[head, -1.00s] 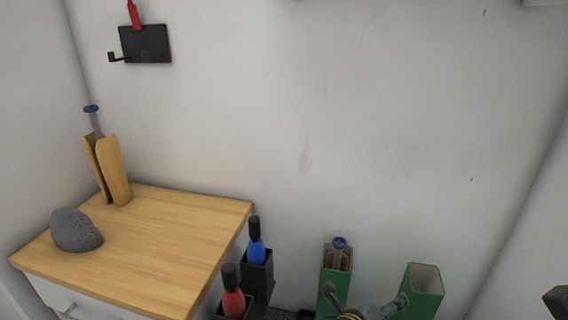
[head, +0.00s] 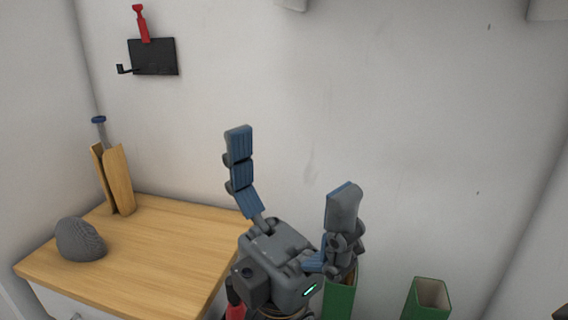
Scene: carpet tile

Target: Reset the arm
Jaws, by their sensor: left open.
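My left gripper (head: 292,165) stands upright in the lower middle of the head view, with its two blue-padded fingers spread wide apart. Nothing is between the fingers. It is in front of the wall, to the right of the wooden-topped cabinet (head: 165,245), and hides part of the items standing behind it. My right gripper is not in view.
A grey rounded stone-like object (head: 80,240) and a wooden holder (head: 118,180) with a blue-capped tool stand on the cabinet. Green containers (head: 427,298) are at the lower right.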

